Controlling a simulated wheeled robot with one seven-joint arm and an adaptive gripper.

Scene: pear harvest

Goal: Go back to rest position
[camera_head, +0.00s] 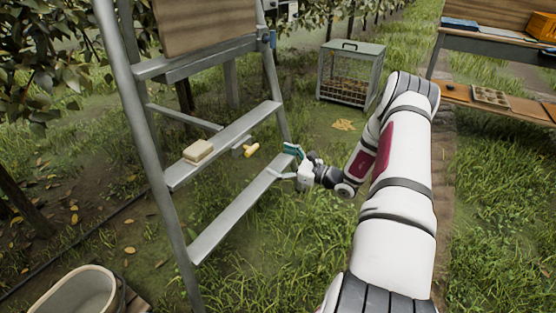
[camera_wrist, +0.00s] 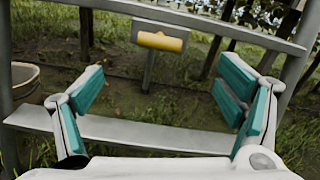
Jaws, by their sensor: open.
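My gripper (camera_head: 292,164) is at the lower step of a metal ladder (camera_head: 222,144), near the step's right end in the head view. In the wrist view my gripper (camera_wrist: 163,102) has its two teal-padded fingers spread wide, with nothing between them. My white arm stretches from the bottom right to the ladder.
A wire cage (camera_head: 350,74) stands on the grass behind. A bench (camera_head: 500,45) with an orange crate (camera_head: 503,21) is at the right. A pale tub (camera_head: 75,294) is at the lower left. Leafy branches hang at left.

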